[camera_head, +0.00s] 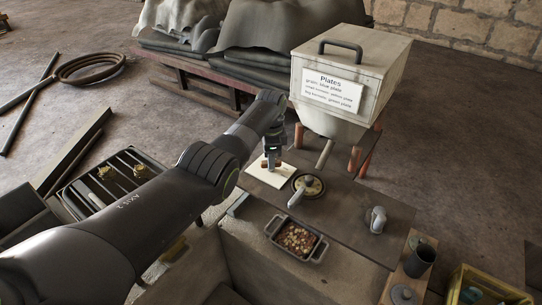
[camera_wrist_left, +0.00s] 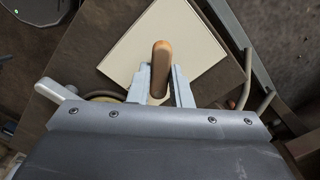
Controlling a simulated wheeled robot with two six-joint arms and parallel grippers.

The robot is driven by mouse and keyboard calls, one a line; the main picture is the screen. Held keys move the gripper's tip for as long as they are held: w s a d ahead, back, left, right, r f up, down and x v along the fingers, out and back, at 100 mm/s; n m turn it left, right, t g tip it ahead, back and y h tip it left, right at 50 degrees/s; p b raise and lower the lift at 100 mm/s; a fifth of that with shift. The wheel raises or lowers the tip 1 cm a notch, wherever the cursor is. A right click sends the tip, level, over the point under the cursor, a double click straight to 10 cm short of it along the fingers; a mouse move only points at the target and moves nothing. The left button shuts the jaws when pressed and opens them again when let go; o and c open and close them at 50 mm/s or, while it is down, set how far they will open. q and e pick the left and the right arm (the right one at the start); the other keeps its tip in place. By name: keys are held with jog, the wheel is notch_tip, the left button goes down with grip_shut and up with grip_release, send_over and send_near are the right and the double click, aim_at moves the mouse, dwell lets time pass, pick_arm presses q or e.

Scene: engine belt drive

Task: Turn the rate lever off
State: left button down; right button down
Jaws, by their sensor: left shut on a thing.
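My left gripper (camera_head: 271,165) is over a cream square plate (camera_head: 284,178) on the dark panel. In the left wrist view its two fingers (camera_wrist_left: 160,92) are shut on a wooden-handled lever (camera_wrist_left: 161,62), which stands in front of the cream plate (camera_wrist_left: 190,40). The lever's base is hidden by the fingers. A grey lever (camera_head: 297,199) on a round brass-rimmed dial is to the right of the gripper; it also shows at the left in the left wrist view (camera_wrist_left: 57,89). No label tells which is the rate lever. My right gripper is in neither view.
A hopper box labelled Plates (camera_head: 350,65) stands behind the panel, close to my left arm. A tray of brown pieces (camera_head: 297,240) sits in front. A grey knob (camera_head: 377,219) is on the panel's right. A dark cup (camera_head: 420,260) stands at far right.

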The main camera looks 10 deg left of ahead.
pick_arm(q)
jog(key=n, duration=0.5)
jog(key=shift+r+n+p, duration=0.1)
jog(key=shift+n+p, duration=0.2)
jog(key=shift+p, duration=0.1)
jog(key=shift+n, duration=2.1)
jog(key=c, duration=1.3)
grip_release()
